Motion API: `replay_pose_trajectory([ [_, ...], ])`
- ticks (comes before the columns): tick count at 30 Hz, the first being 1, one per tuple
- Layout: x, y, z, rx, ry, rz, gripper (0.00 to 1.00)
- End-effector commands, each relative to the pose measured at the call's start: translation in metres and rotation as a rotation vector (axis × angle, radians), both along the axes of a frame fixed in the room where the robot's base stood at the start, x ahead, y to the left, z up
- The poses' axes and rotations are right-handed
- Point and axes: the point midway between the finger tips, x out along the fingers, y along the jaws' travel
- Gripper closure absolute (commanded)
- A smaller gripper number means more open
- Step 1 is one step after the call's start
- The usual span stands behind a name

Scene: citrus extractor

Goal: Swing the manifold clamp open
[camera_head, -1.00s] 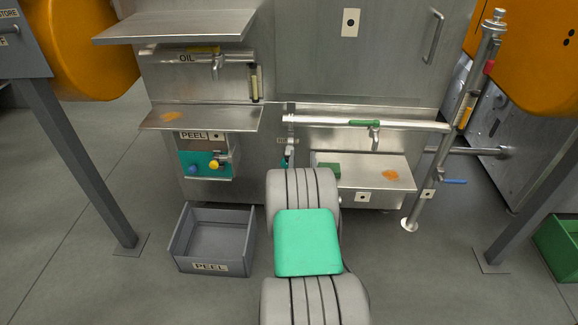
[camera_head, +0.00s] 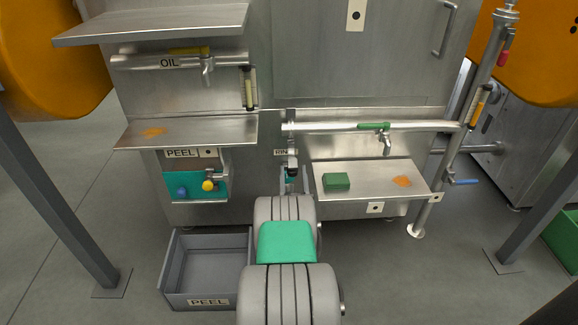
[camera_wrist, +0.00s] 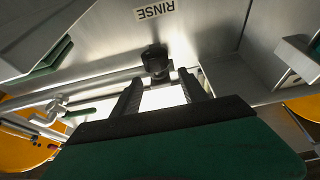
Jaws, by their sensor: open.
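My gripper (camera_wrist: 160,92) is open, its two dark fingers apart and pointing at the machine front. Beyond the gap between the fingertips is a dark, rounded fitting (camera_wrist: 155,60) below the RINSE label. In the head view a small fitting (camera_head: 292,155) hangs under the left end of the horizontal manifold pipe (camera_head: 330,127), beside that label. I cannot tell for sure that it is the clamp. No contact with the fitting is clear. My arm mostly hides the gripper (camera_head: 290,181) in the head view.
A shelf right of the gripper carries a green block (camera_head: 336,181) and an orange smear. A green-handled tap (camera_head: 385,142) hangs from the pipe. The grey PEEL bin (camera_head: 207,270) stands on the floor at left. A vertical pipe (camera_head: 470,110) rises at right.

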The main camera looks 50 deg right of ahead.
Motion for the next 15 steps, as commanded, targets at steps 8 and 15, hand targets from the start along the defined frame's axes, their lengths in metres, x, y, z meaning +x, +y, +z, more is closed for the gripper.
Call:
replay_pose_trajectory([
  [8,0.021,-0.022,0.012,0.002,0.000,0.002,0.49],
  [15,0.022,-0.021,0.013,0.002,-0.001,0.004,0.50],
])
